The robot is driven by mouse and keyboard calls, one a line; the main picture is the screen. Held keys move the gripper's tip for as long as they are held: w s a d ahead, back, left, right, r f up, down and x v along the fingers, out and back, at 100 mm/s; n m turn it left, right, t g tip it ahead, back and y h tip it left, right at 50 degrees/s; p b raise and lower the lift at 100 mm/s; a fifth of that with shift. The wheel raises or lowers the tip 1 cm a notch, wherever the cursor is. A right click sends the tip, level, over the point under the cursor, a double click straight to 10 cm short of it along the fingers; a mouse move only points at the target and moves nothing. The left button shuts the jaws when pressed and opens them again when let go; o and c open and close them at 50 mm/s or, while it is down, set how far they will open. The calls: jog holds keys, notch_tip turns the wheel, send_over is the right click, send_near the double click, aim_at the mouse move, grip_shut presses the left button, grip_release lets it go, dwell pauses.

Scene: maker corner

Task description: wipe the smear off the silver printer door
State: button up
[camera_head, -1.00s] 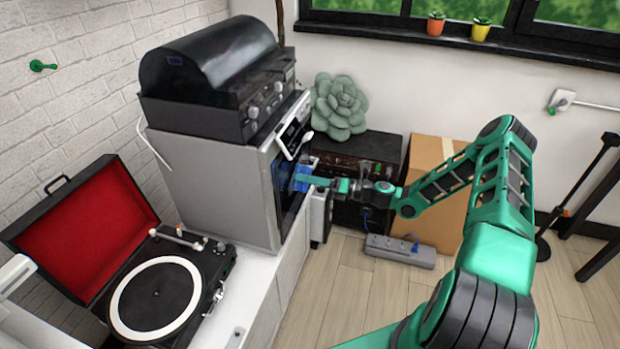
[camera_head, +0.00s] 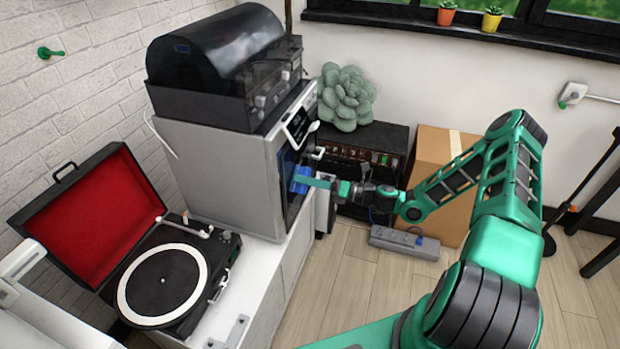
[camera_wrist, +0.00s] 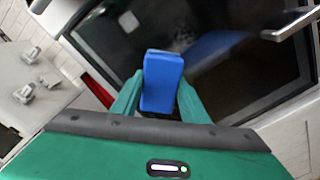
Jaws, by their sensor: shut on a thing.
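The silver printer (camera_head: 225,180) stands on a white cabinet, its dark glass door (camera_head: 288,185) facing right. My gripper (camera_head: 312,181) is shut on a blue block-like wiper (camera_head: 302,178) at the door. In the wrist view, the blue wiper (camera_wrist: 163,82) is between the green fingers, in front of the dark door pane (camera_wrist: 225,65), which shows a blue reflection. Whether the wiper touches the glass I cannot tell. A small pale mark (camera_wrist: 129,22) shows at the pane's upper left; a faint greyish patch (camera_wrist: 183,38) lies just above the wiper.
A black lidded machine (camera_head: 222,75) sits on top of the printer. An open record player (camera_head: 165,285) stands left on the white cabinet. A green succulent (camera_head: 345,97), cardboard box (camera_head: 437,160) and power strip (camera_head: 404,243) are behind my arm.

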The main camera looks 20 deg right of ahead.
aim_at(311, 170)
jog(key=shift+s+a+r, duration=0.1)
jog(key=shift+s+a, duration=0.15)
jog(key=shift+r, duration=0.9)
jog(key=shift+w+d, duration=1.4)
jog(key=shift+w, duration=0.15)
jog(key=shift+w+d, duration=0.7)
jog(key=shift+w, duration=0.4)
jog(key=shift+w+d, duration=0.75)
jog(key=shift+w, duration=0.4)
jog(key=shift+w+d, duration=0.7)
jog(key=shift+w, duration=0.4)
jog(key=shift+d, duration=0.1)
jog(key=shift+v, duration=2.95)
jog(key=shift+f, duration=0.1)
